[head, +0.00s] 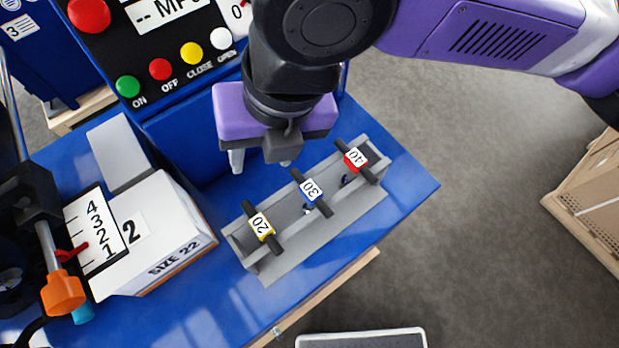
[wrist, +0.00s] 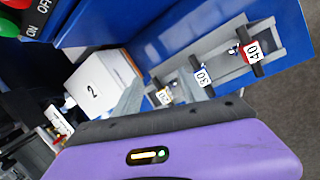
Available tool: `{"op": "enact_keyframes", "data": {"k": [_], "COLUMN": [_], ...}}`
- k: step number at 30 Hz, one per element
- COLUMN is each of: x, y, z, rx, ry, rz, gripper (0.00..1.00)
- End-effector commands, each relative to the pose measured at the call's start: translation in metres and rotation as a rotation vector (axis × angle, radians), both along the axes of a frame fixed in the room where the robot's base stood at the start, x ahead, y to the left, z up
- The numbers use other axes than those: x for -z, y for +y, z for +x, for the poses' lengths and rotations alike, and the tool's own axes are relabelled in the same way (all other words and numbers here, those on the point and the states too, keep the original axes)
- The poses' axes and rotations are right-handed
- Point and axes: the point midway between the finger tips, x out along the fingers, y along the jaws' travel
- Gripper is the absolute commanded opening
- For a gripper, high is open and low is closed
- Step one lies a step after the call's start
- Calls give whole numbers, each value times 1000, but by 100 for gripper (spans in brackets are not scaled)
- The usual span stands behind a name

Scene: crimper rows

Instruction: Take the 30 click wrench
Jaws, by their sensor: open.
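The 30 click wrench (head: 311,189) has a blue block with a white "30" label and a black cross handle. It hangs in the middle of a grey rack (head: 284,261) on the blue bench, between the yellow 20 wrench (head: 261,226) and the red 40 wrench (head: 356,159). In the wrist view the 30 wrench (wrist: 201,74) shows beyond my gripper's purple body. My gripper (head: 261,161) is open and empty, above and behind the rack, up and left of the 30 wrench in the head view. The wrenches' lower parts are mostly hidden by the rack.
A control panel (head: 170,60) with colored buttons is behind. The blue bench (head: 402,188) ends just right of the rack, with open floor beyond. A cardboard box (head: 590,205) stands at far right.

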Motion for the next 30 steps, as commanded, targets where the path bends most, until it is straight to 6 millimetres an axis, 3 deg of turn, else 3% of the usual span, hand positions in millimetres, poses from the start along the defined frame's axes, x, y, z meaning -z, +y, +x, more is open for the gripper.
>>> {"op": "enact_keyframes", "data": {"k": [3, 9, 22, 30], "x": [14, 15, 48, 85], "y": [-32, -61, -63, -63], "z": [-13, -18, -17, -16], "rx": [-140, -322, -361, -360], "ry": [37, 47, 42, 42], "rz": [-150, -273, -277, -276], "gripper": [49, 49, 49, 49]}}
